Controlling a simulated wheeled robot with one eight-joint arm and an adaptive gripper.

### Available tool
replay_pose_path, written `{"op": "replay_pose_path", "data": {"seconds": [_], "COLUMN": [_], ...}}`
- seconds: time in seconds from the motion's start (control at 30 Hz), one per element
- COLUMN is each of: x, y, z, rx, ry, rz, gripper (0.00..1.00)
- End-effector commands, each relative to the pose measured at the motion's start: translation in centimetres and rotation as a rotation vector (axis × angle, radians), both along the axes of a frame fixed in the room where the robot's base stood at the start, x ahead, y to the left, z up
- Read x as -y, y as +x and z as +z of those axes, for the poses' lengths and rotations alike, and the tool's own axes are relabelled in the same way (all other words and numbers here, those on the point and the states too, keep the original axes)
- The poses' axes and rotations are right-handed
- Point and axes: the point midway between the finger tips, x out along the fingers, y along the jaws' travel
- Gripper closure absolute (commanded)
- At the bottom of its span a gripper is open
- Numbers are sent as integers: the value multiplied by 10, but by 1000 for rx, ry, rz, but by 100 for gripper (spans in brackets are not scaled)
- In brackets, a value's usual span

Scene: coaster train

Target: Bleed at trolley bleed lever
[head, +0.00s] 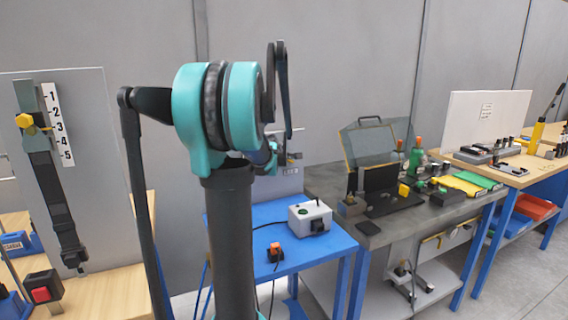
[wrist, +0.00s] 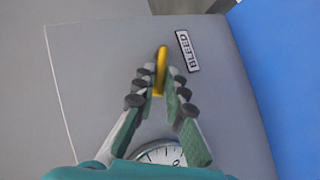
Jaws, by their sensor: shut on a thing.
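The bleed lever (wrist: 161,60) is a narrow yellow handle on a grey panel (wrist: 90,90) in the wrist view. A white label reading BLEED (wrist: 187,50) sits just to its right. My gripper (wrist: 160,82) is shut on the yellow lever, with one finger on each side of it. A round dial gauge (wrist: 162,153) shows below, between the fingers, its lower part cut off by my gripper. In the head view my arm covers most of this spot, and the lever cannot be made out there.
A blue table (head: 318,256) holds a grey control box (head: 310,217) and an orange-and-black device (head: 275,251) with a cable. A grey workbench (head: 400,225) stands to its right, with tools on top. At the left, a board (head: 92,130) carries a numbered scale.

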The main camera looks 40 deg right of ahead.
Motion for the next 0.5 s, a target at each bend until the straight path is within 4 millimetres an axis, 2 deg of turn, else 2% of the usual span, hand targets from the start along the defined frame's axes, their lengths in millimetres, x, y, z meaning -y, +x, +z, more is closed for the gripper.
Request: {"op": "replay_pose_path", "data": {"seconds": [0.5], "x": [20], "y": [-7], "z": [18], "rx": [150], "ry": [465], "rz": [-4], "gripper": [100]}}
